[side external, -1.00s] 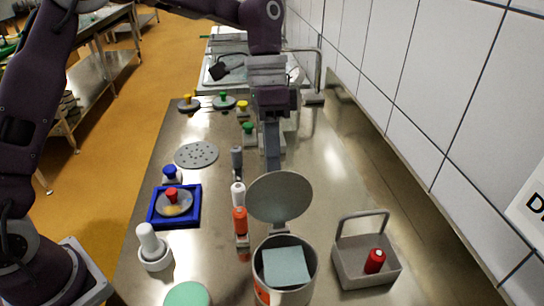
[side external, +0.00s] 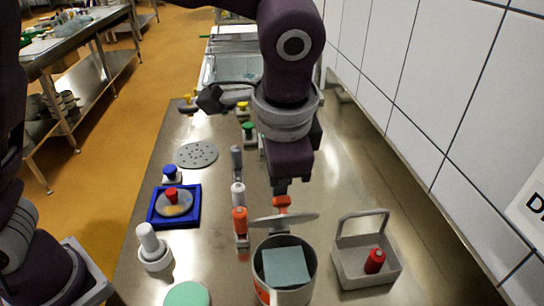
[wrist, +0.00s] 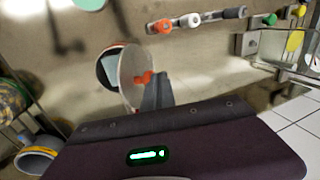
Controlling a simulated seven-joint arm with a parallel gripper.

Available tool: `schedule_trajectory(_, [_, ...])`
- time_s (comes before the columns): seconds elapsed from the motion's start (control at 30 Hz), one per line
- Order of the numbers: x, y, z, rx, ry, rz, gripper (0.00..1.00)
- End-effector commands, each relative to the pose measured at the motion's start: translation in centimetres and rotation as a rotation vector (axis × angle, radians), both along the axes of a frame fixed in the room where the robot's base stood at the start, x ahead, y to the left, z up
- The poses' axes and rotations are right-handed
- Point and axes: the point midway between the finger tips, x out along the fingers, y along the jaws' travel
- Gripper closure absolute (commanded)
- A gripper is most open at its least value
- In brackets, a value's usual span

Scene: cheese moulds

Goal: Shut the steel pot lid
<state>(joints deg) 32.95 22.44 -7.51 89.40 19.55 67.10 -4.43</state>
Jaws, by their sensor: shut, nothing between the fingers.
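The steel pot (side external: 297,297) stands at the front of the bench, with a pale blue square block (side external: 286,266) inside. Its lid (side external: 300,218) is partly open: it shows nearly edge-on above the pot's far rim, and the block is still visible from above. An orange knob (side external: 281,203) sits on the lid's outer face. My gripper (side external: 291,187) is shut and empty, pointing down just behind the knob. In the wrist view the grey fingers (wrist: 156,92) are beside the lid (wrist: 130,78) and its orange knob (wrist: 144,78); whether they touch is unclear.
A grey handled caddy (side external: 348,262) holding a red bottle (side external: 374,261) stands right of the pot. A blue tray (side external: 155,217) and a white pestle-like piece (side external: 147,238) lie further left. The tiled wall is right.

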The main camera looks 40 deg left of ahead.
Motion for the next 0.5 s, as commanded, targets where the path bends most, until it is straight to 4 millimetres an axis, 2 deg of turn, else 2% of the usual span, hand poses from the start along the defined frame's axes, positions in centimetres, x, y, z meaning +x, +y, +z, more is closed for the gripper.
schedule_trajectory(0.27, [-2.4, -2.5, -0.8, 0.181, -0.180, -0.007, 1.00])
schedule_trajectory(0.5, [-4.1, -4.1, -2.1, 0.175, -0.173, 0.000, 1.00])
